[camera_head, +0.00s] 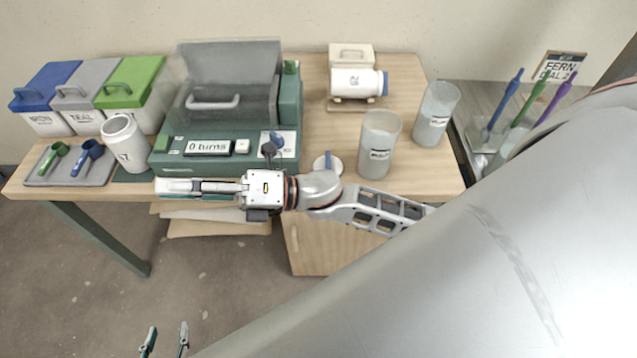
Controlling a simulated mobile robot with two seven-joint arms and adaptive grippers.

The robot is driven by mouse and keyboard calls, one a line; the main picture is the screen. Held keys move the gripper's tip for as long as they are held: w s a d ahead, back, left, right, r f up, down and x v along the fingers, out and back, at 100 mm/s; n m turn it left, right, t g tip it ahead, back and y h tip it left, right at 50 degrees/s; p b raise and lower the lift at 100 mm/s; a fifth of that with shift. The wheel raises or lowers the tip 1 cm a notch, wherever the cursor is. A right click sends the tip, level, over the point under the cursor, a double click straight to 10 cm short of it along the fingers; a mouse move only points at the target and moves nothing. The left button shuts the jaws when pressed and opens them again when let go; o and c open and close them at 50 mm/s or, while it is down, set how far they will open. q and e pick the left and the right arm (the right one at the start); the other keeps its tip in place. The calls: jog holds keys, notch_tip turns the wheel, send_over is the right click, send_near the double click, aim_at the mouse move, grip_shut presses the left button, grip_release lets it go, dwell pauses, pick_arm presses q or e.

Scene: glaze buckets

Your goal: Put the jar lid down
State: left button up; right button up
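A small white round piece with a blue upright grip (328,161), which looks like a lid, rests on the table just behind my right arm's wrist; the arm hides its near edge. An open white jar (124,146) marked with a number stands left of the green machine. My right gripper (163,187) reaches leftward in front of the machine, below the jar; its fingers look close together, but I cannot tell whether they are shut or hold anything. My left gripper (166,340) is low at the bottom edge, its two fingertips apart, with nothing seen between them.
The green machine (172,160) has a clear cover and a "0 turns" display. Lidded bins (130,93) stand behind the jar, and a tray (98,172) holds scoops. Another white jar (352,82) lies on a cradle. Two translucent cups (379,145) (436,113) stand right. Bare tabletop (425,175) is at right.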

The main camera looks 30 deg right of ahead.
jog(key=w+d+f+m+t+h, duration=0.3)
jog(key=d+f+m+t+h, duration=0.7)
jog(key=m, duration=1)
jog(key=s+d+f+m+g+h, duration=0.2)
jog(key=s+d+f+m, duration=0.2)
jog(key=f, duration=0.3)
jog(key=s+d+f+m+g+h, duration=0.2)
jog(key=s+d+f+m, duration=0.2)
jog(key=f, duration=0.4)
jog(key=s+d+f+m+g+h, duration=0.3)
jog(key=s+f+m, duration=0.1)
jog(key=f, duration=0.4)
jog(key=shift+s+d+m, duration=0.2)
jog(key=shift+d+m, duration=0.1)
jog(key=shift+d, duration=0.1)
jog(key=shift+f, duration=0.1)
